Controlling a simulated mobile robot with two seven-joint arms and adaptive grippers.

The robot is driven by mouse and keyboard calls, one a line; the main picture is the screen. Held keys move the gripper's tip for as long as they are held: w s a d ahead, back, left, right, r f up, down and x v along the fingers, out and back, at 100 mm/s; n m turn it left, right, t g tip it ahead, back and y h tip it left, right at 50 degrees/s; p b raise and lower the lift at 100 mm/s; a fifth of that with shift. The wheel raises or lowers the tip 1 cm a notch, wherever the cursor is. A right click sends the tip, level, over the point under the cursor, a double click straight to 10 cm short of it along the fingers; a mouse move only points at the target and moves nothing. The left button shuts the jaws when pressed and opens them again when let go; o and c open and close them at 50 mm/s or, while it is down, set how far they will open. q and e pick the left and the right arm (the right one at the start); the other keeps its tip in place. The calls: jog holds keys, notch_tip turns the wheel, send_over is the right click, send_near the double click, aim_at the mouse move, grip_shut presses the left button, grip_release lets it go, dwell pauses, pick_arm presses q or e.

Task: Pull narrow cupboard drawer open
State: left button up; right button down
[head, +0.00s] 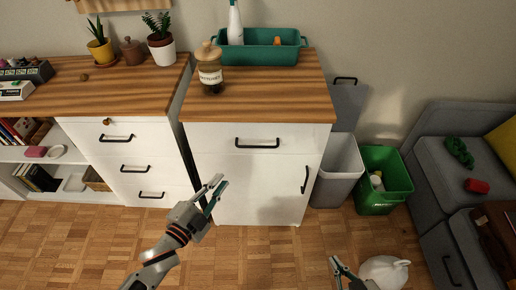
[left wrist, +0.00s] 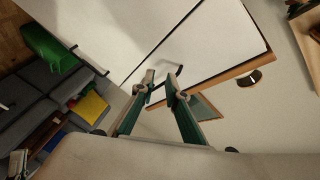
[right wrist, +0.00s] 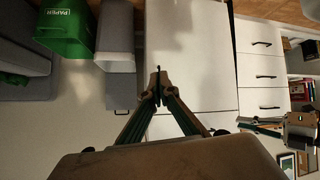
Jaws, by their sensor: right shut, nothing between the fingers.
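The narrow cupboard (head: 258,190) is white with a striped wooden top. Its drawer (head: 205,138) sits flush at the top, with a black drawer handle (head: 257,143). A door with an upright black handle (head: 305,180) is below. My left gripper (head: 217,188) is open before the cupboard's left side, lower in the picture than the drawer handle. In the left wrist view, its parted fingertips (left wrist: 160,80) overlap a black handle (left wrist: 180,71); no grip shows. My right gripper (right wrist: 158,82) is shut and empty, facing the cupboard; the head view shows only part of it at the bottom.
A teal tray (head: 262,53) and a lidded jar (head: 210,78) stand on the cupboard top. A wider drawer cabinet (head: 130,160) is to the left. A grey bin (head: 338,170) and green bin (head: 385,180) stand to the right. A white rounded object (head: 384,272) lies on the floor.

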aim_at(257, 147)
pick_arm(q)
jog(key=w+d+r+m+h, duration=0.1)
jog(key=w+d+m+h, duration=0.1)
jog(key=w+d+m, duration=0.1)
jog(key=w+d+r+m+h+b, duration=0.1)
jog(key=w+d+r+m+h, duration=0.1)
jog(key=w+d+m, duration=0.2)
jog(key=w+d+r+m+g+h+b, duration=0.1)
jog(key=w+d+m+h, duration=0.1)
jog(key=w+d+m, duration=0.2)
jog(key=shift+w+r+m, duration=0.3)
jog(key=shift+w, duration=0.05)
jog(key=shift+a, duration=0.1)
grip_shut()
jog(key=shift+s, duration=0.1)
